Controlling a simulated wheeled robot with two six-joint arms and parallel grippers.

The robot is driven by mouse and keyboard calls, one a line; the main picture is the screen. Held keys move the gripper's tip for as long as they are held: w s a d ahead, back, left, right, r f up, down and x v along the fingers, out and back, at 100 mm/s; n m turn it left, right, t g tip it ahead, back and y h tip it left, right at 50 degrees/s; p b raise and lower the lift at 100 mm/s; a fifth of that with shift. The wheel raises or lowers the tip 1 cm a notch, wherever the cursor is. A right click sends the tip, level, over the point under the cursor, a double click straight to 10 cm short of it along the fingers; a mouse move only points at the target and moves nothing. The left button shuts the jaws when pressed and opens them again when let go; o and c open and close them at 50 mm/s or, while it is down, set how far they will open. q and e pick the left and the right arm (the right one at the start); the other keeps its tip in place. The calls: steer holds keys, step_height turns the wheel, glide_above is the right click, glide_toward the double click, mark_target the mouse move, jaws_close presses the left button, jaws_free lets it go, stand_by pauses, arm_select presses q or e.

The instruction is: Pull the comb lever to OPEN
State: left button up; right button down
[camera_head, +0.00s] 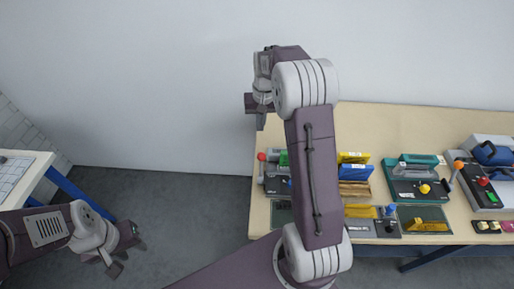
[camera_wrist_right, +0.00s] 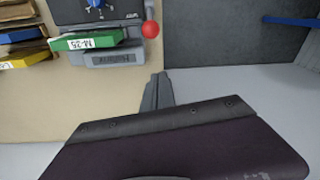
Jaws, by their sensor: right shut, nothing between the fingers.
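A red-ball lever (camera_head: 261,157) stands at the left end of a dark machine (camera_head: 277,186) on the table; the red ball (camera_wrist_right: 150,29) also shows in the right wrist view. A second lever with an orange ball (camera_head: 459,165) stands further right, beside a teal-and-grey machine (camera_head: 405,190). I cannot read which lever is marked comb or OPEN. My right gripper (camera_head: 262,121) is raised near the table's back left corner; its shut, empty fingers (camera_wrist_right: 157,90) are apart from the red ball. My left gripper (camera_head: 125,256) hangs low over the floor, away from the table; its jaws are unclear.
A smaller table (camera_head: 25,170) stands at far left; floor between is clear.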

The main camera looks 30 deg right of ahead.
steer(key=p, duration=0.2)
glide_above(261, 169)
steer(key=w+d, duration=0.2)
steer(key=w, duration=0.3)
step_height(261, 169, down, 9)
steer(key=shift+d, duration=0.1)
